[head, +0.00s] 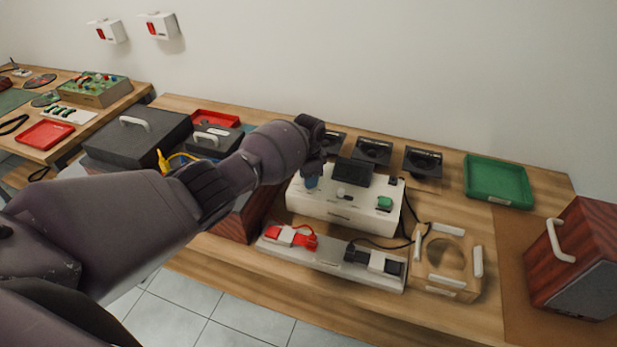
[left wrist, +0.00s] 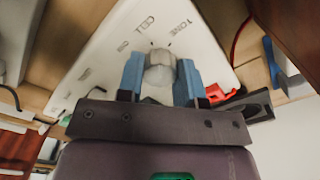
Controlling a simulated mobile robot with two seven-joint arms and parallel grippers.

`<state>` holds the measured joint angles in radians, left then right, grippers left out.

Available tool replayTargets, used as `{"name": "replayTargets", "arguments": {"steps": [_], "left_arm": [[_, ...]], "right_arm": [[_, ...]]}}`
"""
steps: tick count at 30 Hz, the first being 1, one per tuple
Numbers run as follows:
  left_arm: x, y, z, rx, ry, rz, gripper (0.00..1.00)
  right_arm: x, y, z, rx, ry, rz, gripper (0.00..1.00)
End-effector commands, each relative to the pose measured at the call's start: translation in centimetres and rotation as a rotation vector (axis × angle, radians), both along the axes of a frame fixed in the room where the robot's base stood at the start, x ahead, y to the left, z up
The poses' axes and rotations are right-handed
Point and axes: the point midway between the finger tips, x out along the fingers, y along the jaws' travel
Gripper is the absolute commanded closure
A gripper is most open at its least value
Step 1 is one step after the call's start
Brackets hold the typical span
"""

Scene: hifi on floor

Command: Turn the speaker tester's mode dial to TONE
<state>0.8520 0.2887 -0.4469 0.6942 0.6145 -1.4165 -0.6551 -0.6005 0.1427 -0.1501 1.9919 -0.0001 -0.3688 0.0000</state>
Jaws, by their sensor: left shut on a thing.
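The speaker tester (head: 335,212) is a white box on the wooden bench, with a dark raised display (head: 353,172) and a green knob (head: 384,203) on its right. My left gripper (head: 312,182) reaches over its left part from above. In the left wrist view, its blue fingers (left wrist: 160,78) are shut on the pale grey mode dial (left wrist: 160,72), one finger on each side. The labels CELL and TONE are printed on the white panel (left wrist: 120,60) beyond the dial. The dial's exact pointing is hard to tell. My right gripper is out of view.
A low white stand (head: 330,268) with red and black clamps sits in front of the tester. Several black speakers (head: 372,152) stand behind it. A wooden fixture (head: 447,262), a green tray (head: 497,182) and a wood-sided speaker cabinet (head: 575,260) are to the right.

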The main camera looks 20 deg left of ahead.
Motion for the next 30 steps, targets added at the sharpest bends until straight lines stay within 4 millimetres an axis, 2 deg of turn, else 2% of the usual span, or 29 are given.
{"name": "replayTargets", "arguments": {"steps": [9,15,30], "left_arm": [[0.09,-0.05,0.05,-0.001,-0.003,-0.252,0.90],[0.10,-0.05,0.08,-0.001,-0.003,-0.355,0.90],[0.11,-0.04,0.13,-0.001,-0.003,-0.431,0.90]], "right_arm": [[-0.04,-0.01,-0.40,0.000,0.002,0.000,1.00],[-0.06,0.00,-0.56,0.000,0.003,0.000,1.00],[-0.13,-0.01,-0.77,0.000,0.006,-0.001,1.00]]}}
